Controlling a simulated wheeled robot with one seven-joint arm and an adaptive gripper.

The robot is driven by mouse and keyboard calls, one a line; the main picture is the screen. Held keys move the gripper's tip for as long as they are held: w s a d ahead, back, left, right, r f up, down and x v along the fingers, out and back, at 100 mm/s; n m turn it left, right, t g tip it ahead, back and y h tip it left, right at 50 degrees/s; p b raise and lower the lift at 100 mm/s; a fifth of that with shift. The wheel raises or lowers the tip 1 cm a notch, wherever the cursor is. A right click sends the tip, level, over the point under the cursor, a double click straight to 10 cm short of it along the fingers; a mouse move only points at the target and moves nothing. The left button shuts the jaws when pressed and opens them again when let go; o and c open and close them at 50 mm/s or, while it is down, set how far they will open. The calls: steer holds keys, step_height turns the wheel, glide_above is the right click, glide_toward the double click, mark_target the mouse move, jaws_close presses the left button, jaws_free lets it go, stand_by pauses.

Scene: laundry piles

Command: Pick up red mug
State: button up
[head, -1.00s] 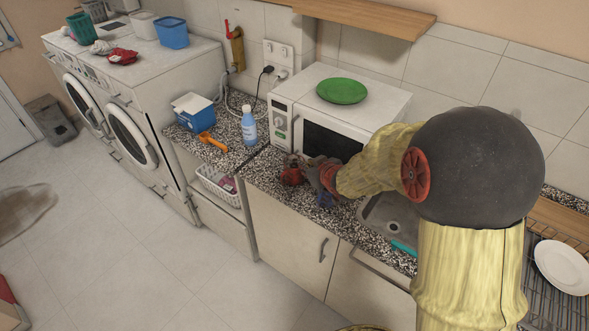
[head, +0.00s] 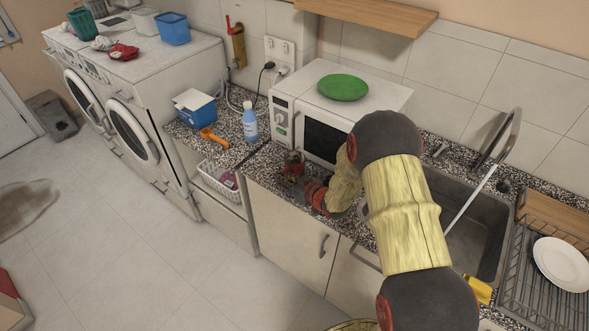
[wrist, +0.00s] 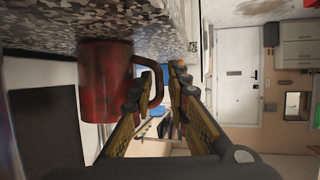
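The red mug (head: 294,158) stands on the speckled counter, in front of the microwave's left side.
The microwave (head: 325,138) with a green plate (head: 343,87) on top stands right behind. A blue bottle (head: 250,121), an orange scoop (head: 213,139) and a blue box (head: 196,112) are to the left. The sink (head: 476,225) and dish rack (head: 540,290) are at the right.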

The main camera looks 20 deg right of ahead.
steer(key=shift+w+a+f, duration=0.2)
steer(key=shift+w, duration=0.4)
steer(key=shift+c, duration=0.2)
steer(key=c, duration=0.4)
